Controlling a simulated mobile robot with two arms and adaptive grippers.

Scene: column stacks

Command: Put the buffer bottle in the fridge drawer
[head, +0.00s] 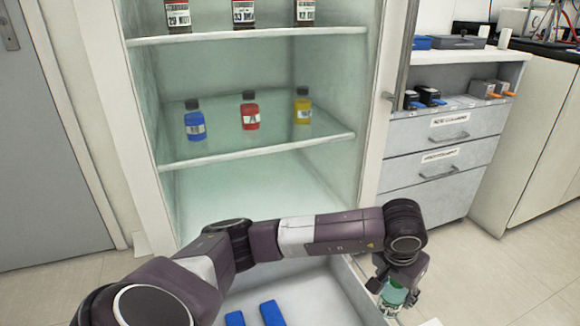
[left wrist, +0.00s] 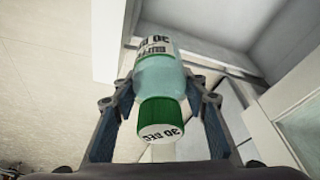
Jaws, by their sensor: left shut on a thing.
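My left gripper (head: 394,292) points down at the lower right of the head view and is shut on the buffer bottle (head: 394,296), which is pale green and partly hidden by the fingers. In the left wrist view the bottle (left wrist: 160,78) shows a green cap (left wrist: 161,116) and a white label, with a blue-grey finger on each side. The fridge drawer (head: 310,282) is pulled out, white inside, partly hidden behind my left arm. The gripper is by the drawer's right wall; I cannot tell the bottle's height over it. My right gripper is not in view.
Two blue items (head: 271,313) lie in the drawer, with bare floor around them. The open fridge holds blue (head: 195,122), red (head: 250,113) and yellow (head: 303,108) bottles on a glass shelf (head: 260,148). A drawer cabinet (head: 440,150) stands at right.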

